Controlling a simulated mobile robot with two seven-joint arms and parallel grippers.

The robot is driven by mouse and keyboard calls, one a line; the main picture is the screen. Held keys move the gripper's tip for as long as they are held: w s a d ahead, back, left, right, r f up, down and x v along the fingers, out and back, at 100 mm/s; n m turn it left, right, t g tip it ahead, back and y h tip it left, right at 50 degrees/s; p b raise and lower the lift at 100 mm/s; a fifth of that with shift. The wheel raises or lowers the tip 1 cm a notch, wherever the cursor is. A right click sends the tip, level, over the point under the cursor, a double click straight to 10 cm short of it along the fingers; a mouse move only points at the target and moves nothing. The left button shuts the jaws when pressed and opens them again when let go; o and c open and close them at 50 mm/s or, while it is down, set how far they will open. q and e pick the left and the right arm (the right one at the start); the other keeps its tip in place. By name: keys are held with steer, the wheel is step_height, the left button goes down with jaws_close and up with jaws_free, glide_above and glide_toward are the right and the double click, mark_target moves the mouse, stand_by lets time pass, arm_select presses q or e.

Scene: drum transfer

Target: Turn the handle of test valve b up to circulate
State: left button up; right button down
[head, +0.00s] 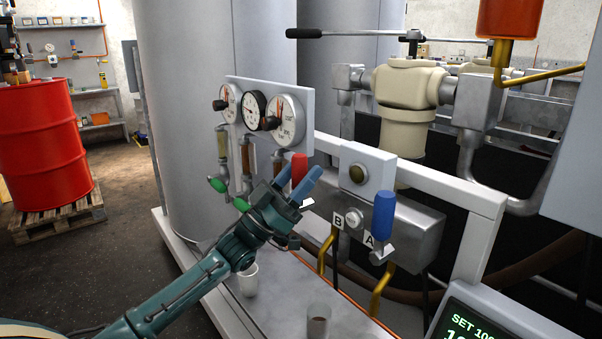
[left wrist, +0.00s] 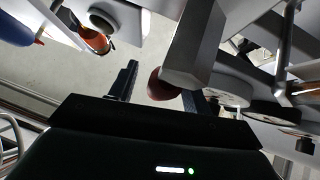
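A red handle (head: 299,168) stands upright at the left end of the grey valve block (head: 410,231), beside the B tag (head: 338,221). A blue handle (head: 383,214) stands upright beside the A tag (head: 369,240). My left gripper (head: 314,180) is at the red handle, its fingers partly in front of it. In the left wrist view, the fingers (left wrist: 160,86) are apart. A dark red rounded end (left wrist: 159,88) shows between them, nearer the right finger, which a grey piece partly covers. I cannot tell whether they touch. My right gripper is not in view.
A gauge panel (head: 312,128) with green-handled valves is behind my left gripper. Two cups (head: 249,280) (head: 317,322) stand on the ledge below. Yellow pipes (head: 380,292) run under the valve block. A lit display (head: 478,325) is at bottom right.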

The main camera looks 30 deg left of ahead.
arm_select(q)
steer(key=v, duration=1.3)
